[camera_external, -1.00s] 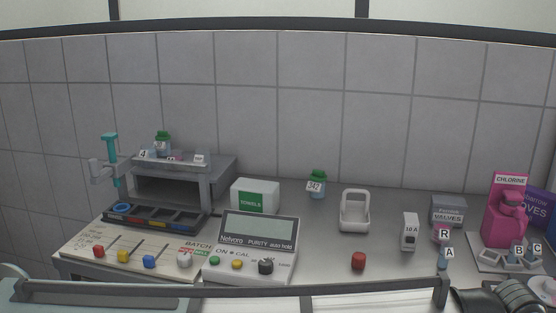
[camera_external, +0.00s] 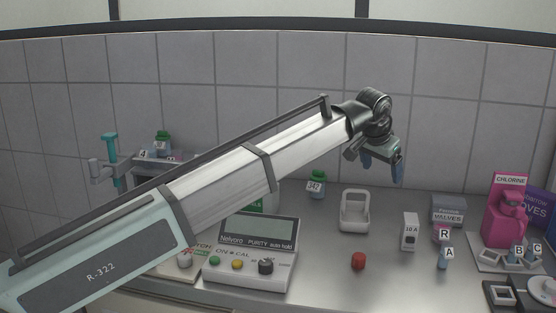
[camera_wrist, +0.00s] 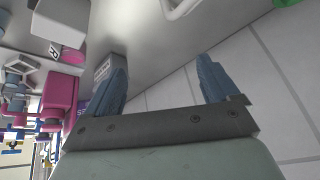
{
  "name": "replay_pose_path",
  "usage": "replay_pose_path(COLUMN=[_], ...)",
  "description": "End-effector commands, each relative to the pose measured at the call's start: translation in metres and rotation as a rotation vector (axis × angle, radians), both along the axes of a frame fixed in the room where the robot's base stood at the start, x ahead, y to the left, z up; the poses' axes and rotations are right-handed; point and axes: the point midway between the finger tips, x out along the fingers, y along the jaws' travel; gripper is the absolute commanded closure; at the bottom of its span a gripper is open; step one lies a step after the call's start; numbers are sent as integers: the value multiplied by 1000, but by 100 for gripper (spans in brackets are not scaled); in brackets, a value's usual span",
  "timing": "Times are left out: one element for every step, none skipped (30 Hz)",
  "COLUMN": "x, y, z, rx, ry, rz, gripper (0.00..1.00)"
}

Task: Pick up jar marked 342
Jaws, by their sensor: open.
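The jar marked 342 (camera_external: 316,186) stands upright on the bench near the back wall in the external view. It is small, with a green cap and a white label. My gripper (camera_external: 382,174) is raised above the bench, to the right of the jar and apart from it. Its two blue fingers are spread with nothing between them, as the wrist view (camera_wrist: 165,75) also shows. In the wrist view, a green piece at the top right edge (camera_wrist: 287,3) may be the jar's cap; too little shows to be sure.
A white open holder (camera_external: 355,211) stands right of the jar. The purity meter (camera_external: 250,252) is in front of it. Another green-capped jar (camera_external: 162,143) is at left.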

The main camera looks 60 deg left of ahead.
Motion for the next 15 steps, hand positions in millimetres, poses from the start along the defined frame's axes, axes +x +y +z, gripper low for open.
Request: replay_pose_path(x=[-6,-9,-14,-18,-22,-27,-31,-35,-40,-43,-46,-50,-52,-54,-56], y=[30,45,64,78,92,109,120,132,145,154,162,171,177,182,186], z=[2,3,5,6,8,10,11,12,13,14,14,15,16,16,16], rx=[-15,-24,-35,-44,-52,-64,-71,-78,-87,-93,-97,-104,-108,-113,-117], ry=[6,9,12,16,19,21,23,25,29,30,31,32,33,34,36], rz=[47,70,104,127,150,178,199,219,242,257,271,287,299,307,317], gripper=[12,12,12,12,12,12,12,12,12,12,12,12,12,12,12])
